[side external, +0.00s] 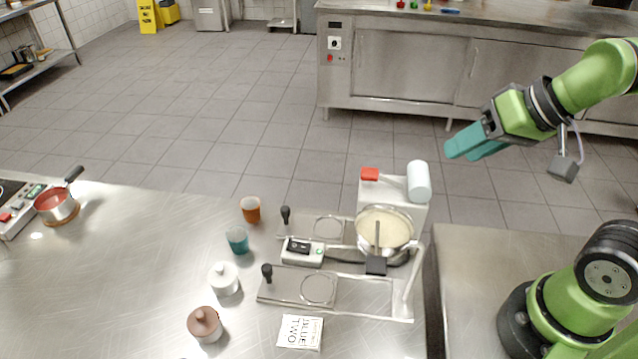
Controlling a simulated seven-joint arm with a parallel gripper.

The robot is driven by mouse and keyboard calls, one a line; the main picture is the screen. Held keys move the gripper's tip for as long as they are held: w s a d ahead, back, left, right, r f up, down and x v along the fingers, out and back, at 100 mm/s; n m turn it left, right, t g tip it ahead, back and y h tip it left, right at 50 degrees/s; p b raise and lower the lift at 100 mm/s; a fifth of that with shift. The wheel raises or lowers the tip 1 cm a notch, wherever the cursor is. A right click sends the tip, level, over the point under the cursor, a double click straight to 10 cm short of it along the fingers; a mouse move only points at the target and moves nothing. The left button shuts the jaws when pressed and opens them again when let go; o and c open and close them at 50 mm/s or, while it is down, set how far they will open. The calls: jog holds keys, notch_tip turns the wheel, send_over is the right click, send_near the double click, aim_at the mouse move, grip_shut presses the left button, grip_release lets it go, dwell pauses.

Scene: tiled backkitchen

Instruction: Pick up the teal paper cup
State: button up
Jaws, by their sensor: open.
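The teal paper cup (237,240) stands upright on the steel counter, left of the middle of the view. An orange-brown cup (251,209) stands just behind it and a white lidded pot (223,279) just in front; both look apart from it. My gripper (462,147) has teal fingers and is raised in the air at the upper right, far from the cup. It is open, with nothing between the fingers. The cup is not hidden by anything.
Right of the cup stand metal racks with black knobs (267,272), a small device (302,251) and a machine with a filled bowl (384,229). A brown lidded pot (204,323) and a printed card (300,332) are in front. The counter (130,260) left of the cup is clear.

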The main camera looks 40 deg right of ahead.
jog(key=o, duration=0.6)
